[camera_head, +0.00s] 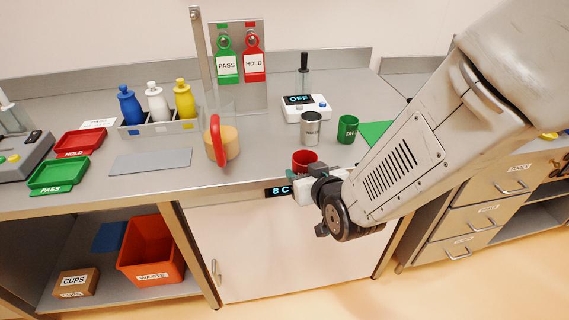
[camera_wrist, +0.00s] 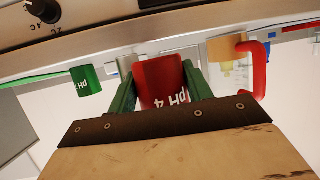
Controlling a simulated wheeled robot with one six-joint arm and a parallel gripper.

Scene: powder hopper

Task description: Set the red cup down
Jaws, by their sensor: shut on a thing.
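The red cup (camera_head: 304,158) is at the front of the grey bench (camera_head: 255,172), just beyond my gripper (camera_head: 307,171). In the wrist view the red cup (camera_wrist: 160,82), marked "pH 4" in white, sits between the two green fingers of my gripper (camera_wrist: 160,90), which are shut on it. I cannot tell whether its base touches the bench. A green cup (camera_head: 347,129) and a grey metal cup (camera_head: 311,128) stand behind it. The green cup also shows at the left of the wrist view (camera_wrist: 86,79). My arm hides part of the bench to the right.
A green mat (camera_head: 376,133) lies right of the green cup, partly behind my arm. A device reading "OFF" (camera_head: 305,108) stands behind the cups. A tan vessel with a red handle (camera_head: 217,140) stands to the left. Left of it lies a grey plate (camera_head: 150,161).

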